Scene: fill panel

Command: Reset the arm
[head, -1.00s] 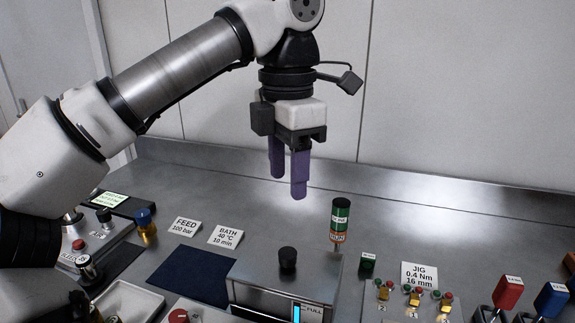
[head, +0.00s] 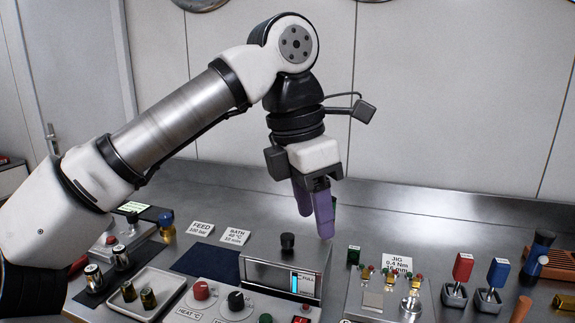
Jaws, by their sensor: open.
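My gripper (head: 313,212) is open and empty, its two purple fingers pointing down. It hangs in the air over the steel bench, and in the picture its fingertips are just above the back right of a metal box (head: 268,268) with a black knob and a blue level display. The fingers partly hide a dark green thing behind them. My arm reaches in from the left and bends down at the wrist.
A tray (head: 140,312) with small cylinders, a heat panel (head: 215,298) with red and black knobs, and a jig (head: 375,301) stand along the front. The back of the bench (head: 425,222) is clear.

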